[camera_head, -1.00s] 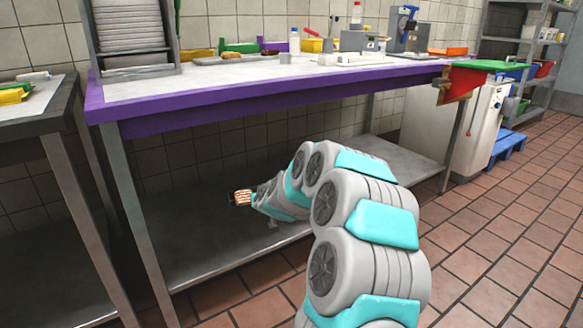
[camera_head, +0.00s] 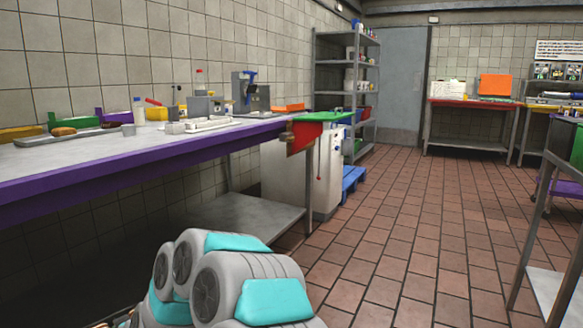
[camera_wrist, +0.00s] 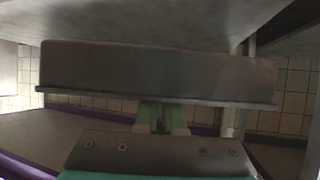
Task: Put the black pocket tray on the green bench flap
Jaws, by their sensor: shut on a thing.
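In the wrist view, my gripper (camera_wrist: 162,118) is shut on the near rim of a wide, dark tray (camera_wrist: 158,72), which I take to be the black pocket tray. Its side fills much of that view; its pockets and any contents are hidden. The gripper and tray are out of the head view, where only my arm links show at the bottom. The green bench flap (camera_head: 322,116) lies level at the far right end of the purple-edged bench (camera_head: 150,172), with a red bracket (camera_head: 302,140) below it. Its visible top looks bare.
On the bench stand a metal tray (camera_head: 75,136), a white-and-grey scale-like device (camera_head: 208,124), a blue-handled machine (camera_head: 246,92) and an orange box (camera_head: 288,107). A white cabinet (camera_head: 325,170) and shelf rack (camera_head: 347,75) stand beyond.

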